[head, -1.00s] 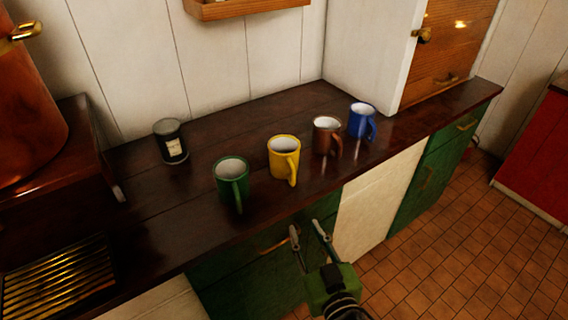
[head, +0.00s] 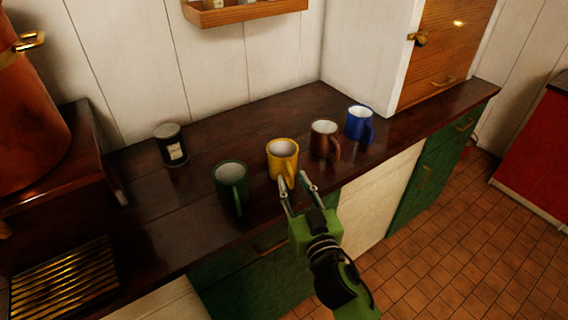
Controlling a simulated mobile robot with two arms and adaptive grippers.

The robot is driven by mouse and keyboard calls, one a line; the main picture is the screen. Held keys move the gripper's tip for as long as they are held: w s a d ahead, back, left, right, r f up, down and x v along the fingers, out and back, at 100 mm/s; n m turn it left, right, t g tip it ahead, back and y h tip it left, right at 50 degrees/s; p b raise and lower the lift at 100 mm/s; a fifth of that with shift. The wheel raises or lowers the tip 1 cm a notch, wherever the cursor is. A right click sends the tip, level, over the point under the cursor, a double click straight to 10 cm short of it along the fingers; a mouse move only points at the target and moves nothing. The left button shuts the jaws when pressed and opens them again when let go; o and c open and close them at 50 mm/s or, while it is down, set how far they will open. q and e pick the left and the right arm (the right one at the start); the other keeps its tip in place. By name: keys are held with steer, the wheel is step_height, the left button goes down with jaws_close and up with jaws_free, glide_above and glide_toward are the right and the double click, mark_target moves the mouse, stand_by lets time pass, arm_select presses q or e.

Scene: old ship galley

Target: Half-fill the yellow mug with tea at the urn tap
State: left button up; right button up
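The yellow mug (head: 282,156) stands upright on the dark wooden counter, between a green mug and a brown mug. Its handle points toward the front edge. My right gripper (head: 295,181) is open, its two fingers pointing at the yellow mug's handle. One fingertip overlaps the handle in the picture; I cannot tell whether they touch. The copper urn (head: 32,115) stands at the far left, partly cut off by the frame. A brass fitting (head: 30,42) shows on its upper part. My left gripper is out of view.
The green mug (head: 231,184) is close on the left; the brown mug (head: 324,138) and blue mug (head: 359,123) are on the right. A black labelled jar (head: 171,146) stands behind. A slatted brass drip grate (head: 62,282) is at lower left. A wooden shelf (head: 245,12) hangs above.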

mark_target(292, 173)
steer(key=shift+x, duration=1.6)
steer(key=shift+d, duration=0.15)
jaws_close()
steer(key=shift+r, duration=0.1)
steer(key=shift+r, duration=0.6)
steer(key=s+d+r, duration=0.7)
steer(key=d+r, duration=0.4)
steer(key=d, duration=0.1)
steer(key=shift+s+r, duration=0.3)
steer(key=shift+r, duration=0.05)
steer(key=shift+a, duration=0.1)
